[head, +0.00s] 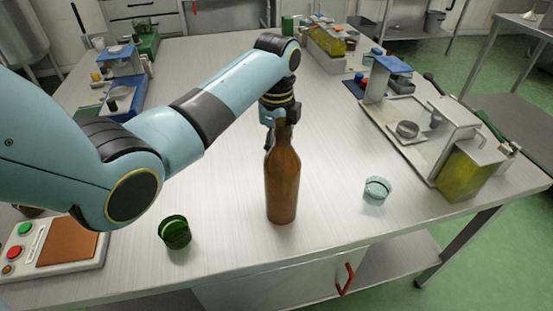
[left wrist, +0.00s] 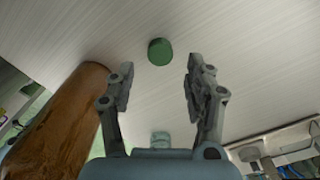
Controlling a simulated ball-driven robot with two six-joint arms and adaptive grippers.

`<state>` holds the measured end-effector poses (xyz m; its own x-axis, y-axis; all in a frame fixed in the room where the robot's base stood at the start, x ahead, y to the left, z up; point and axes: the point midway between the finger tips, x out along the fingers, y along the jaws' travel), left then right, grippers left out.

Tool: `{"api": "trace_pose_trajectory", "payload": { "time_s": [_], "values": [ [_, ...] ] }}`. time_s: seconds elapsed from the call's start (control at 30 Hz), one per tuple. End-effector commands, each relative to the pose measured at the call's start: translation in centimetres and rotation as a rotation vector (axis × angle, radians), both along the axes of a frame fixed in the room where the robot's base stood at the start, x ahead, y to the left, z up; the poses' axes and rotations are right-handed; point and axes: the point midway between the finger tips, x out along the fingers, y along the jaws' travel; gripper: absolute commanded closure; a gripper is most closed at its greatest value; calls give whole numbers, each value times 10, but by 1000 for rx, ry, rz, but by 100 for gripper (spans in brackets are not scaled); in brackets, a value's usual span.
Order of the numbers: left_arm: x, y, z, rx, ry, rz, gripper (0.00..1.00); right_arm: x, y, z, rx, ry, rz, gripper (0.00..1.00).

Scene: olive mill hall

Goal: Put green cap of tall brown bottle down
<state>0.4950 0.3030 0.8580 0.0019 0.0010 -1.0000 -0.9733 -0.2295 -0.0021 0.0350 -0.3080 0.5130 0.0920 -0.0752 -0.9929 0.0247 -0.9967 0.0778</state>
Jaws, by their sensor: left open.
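The tall brown bottle (head: 282,185) stands upright near the front middle of the table. Its narrow neck points up and I see no cap on it. It also shows large at the left of the left wrist view (left wrist: 62,125). A small round green cap (left wrist: 160,51) appears against the pale table top in the left wrist view, apart from the fingers. In the head view the left gripper (head: 272,130) is behind the bottle's neck, partly hidden. My right gripper is not in view.
A device with red and green buttons (head: 50,250) is at the front left. A press-like apparatus (head: 440,140) fills the right side. The table's middle is mostly clear.

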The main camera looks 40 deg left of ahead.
Motion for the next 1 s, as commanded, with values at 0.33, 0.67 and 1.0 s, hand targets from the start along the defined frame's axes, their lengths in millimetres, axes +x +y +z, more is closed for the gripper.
{"api": "trace_pose_trajectory", "payload": {
  "time_s": [0.33, 0.67, 1.0],
  "values": [
    [0, 0, 63, -1, -1, -1, 47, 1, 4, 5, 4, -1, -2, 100],
    [0, 0, 70, 0, 1, 0, 47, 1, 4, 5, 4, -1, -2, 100],
    [0, 0, 71, -1, 1, 0, 47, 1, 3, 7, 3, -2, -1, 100]
  ]
}}
